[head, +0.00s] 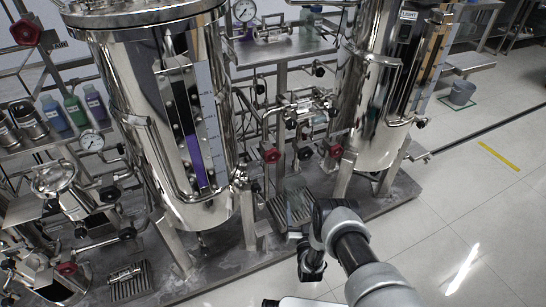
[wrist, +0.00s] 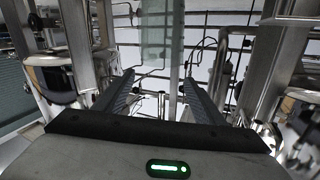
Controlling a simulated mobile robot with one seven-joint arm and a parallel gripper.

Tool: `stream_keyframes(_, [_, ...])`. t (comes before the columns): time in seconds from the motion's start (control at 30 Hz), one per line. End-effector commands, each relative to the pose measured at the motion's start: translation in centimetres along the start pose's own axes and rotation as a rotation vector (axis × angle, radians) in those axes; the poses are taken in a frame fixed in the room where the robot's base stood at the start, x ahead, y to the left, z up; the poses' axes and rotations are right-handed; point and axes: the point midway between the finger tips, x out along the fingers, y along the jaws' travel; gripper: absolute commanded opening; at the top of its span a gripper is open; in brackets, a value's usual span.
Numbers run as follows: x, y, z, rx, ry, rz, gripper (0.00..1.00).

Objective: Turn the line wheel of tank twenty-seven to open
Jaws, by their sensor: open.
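Two large polished steel tanks stand on the skid in the head view, a left tank (head: 140,110) and a right tank (head: 385,120). I cannot read a number on either, so I cannot tell which is twenty-seven. Between them, low on the pipework, are a red handwheel (head: 271,155) and another red handwheel (head: 335,151), with a dark wheel (head: 305,153) between these. My gripper (wrist: 158,78) is open in the wrist view, with nothing visible between its fingers. In the head view my arm reaches in from the bottom right, below and in front of these wheels; the fingertips are not clear there.
More red wheels sit at the upper left (head: 25,32) and lower left (head: 67,268). Bottles (head: 74,108) stand on a left shelf. Steel legs and pipes crowd the wrist view around a pale see-through panel (wrist: 160,35).

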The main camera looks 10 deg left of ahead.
Motion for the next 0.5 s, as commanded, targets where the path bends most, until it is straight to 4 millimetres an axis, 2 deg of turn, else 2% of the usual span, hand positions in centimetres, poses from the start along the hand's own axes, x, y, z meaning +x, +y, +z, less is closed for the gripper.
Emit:
stream_keyframes(0.07, [-1.2,1.0,-2.1,0.169,-0.05,-0.004,0.64])
stream_keyframes(0.17, [-3.6,0.3,-5.6,0.471,-0.115,-0.044,0.64])
stream_keyframes(0.3, [-7.4,-2.7,-12.7,0.906,-0.185,-0.134,0.64])
stream_keyframes(0.4, [-9.9,-4.8,-17.8,1.153,-0.22,-0.208,0.64])
stream_keyframes(0.5, [-11.9,-6.5,-21.6,1.314,-0.248,-0.267,0.64])
